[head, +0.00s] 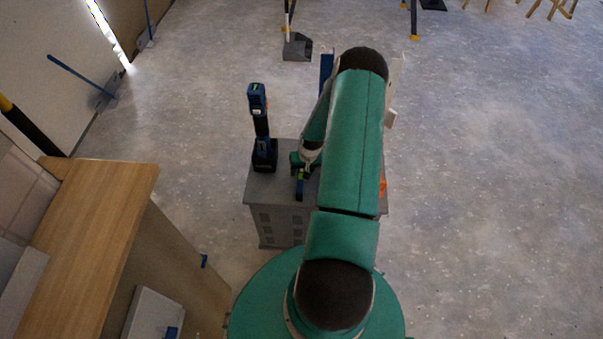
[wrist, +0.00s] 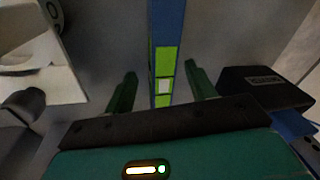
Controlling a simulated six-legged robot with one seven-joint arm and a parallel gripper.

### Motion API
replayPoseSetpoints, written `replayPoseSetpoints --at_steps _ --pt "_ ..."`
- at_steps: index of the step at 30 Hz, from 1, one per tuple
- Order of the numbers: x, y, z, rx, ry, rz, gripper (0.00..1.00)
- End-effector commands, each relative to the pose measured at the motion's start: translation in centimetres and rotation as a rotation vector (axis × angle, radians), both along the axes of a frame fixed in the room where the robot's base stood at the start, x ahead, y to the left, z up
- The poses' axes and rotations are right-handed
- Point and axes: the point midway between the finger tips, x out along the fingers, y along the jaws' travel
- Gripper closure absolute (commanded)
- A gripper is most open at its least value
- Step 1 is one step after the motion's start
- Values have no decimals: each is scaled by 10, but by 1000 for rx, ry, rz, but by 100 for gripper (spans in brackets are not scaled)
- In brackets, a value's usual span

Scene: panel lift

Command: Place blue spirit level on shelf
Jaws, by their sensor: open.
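The blue spirit level (wrist: 165,30) shows in the wrist view as a long blue bar with bright green sections and a pale window. It runs between the two green fingers of my gripper (wrist: 161,88), with a gap visible on each side. My gripper is open. In the head view my gripper (head: 303,160) is over a grey cabinet (head: 283,222), and a short blue and green part of the level (head: 299,188) shows just below it. My arm hides the rest. A wooden-topped unit (head: 105,195) stands at the left; I cannot tell whether it is the shelf.
A drill (head: 261,125) stands upright on the cabinet, left of my gripper. Its black battery (wrist: 265,85) is close to the right finger in the wrist view. A pale object (wrist: 45,75) lies at the left there.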

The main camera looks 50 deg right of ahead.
Motion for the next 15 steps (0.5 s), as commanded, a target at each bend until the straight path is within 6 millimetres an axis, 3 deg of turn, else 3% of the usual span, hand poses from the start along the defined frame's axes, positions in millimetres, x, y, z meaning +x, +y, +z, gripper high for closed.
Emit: replayPoseSetpoints --at_steps 7,15 --pt "1 0 -2 -1 -1 1 44" --pt "1 0 -2 0 0 1 96"
